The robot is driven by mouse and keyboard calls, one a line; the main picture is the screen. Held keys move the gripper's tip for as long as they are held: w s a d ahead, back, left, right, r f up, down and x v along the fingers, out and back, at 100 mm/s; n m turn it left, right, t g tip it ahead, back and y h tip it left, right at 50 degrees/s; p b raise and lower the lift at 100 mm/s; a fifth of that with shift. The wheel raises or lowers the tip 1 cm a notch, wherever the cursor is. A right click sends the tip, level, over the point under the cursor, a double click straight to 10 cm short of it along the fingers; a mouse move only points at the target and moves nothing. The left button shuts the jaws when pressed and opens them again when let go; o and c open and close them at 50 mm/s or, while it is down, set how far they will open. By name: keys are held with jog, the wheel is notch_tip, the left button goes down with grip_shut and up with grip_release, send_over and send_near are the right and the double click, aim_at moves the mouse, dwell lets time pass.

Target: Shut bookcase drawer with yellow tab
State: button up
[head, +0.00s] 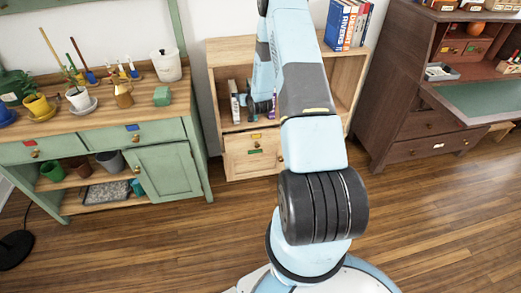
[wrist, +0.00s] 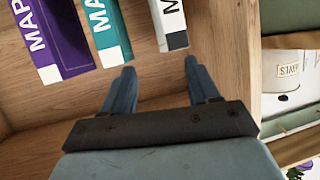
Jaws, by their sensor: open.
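The bookcase (head: 229,57) is light wood and stands at the middle back. My arm hides the part to the right, and I cannot tell how far the drawer stands out. My gripper (head: 262,108) is in front of or within the open shelf above the drawer, close to the books. In the wrist view my gripper (wrist: 160,66) is open, with nothing between its fingers. The drawer does not show clearly there.
A purple book (wrist: 62,35), a teal book (wrist: 107,35) and a white-and-black book (wrist: 171,25) are just beyond the fingers. More books (head: 347,24) stand on the bookcase top. A green cabinet (head: 165,172) stands left, a dark desk (head: 420,122) right. The floor in front is clear.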

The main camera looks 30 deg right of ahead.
jog(key=s+d+f+m+t, duration=0.1)
jog(key=s+f, duration=0.2)
jog(key=f, duration=0.6)
jog(key=s+d+f+m+t, duration=0.1)
jog(key=s+f, duration=0.2)
jog(key=f, duration=0.6)
jog(key=m+t+h, duration=0.2)
jog(key=m+h, duration=0.1)
jog(key=h, duration=0.1)
send_near(258, 146)
jog(key=x, duration=0.7)
jog(key=shift+w+d+f, duration=0.1)
jog(key=shift+w, duration=0.3)
jog(key=shift+c, duration=0.2)
grip_shut()
jog(key=shift+d, duration=0.1)
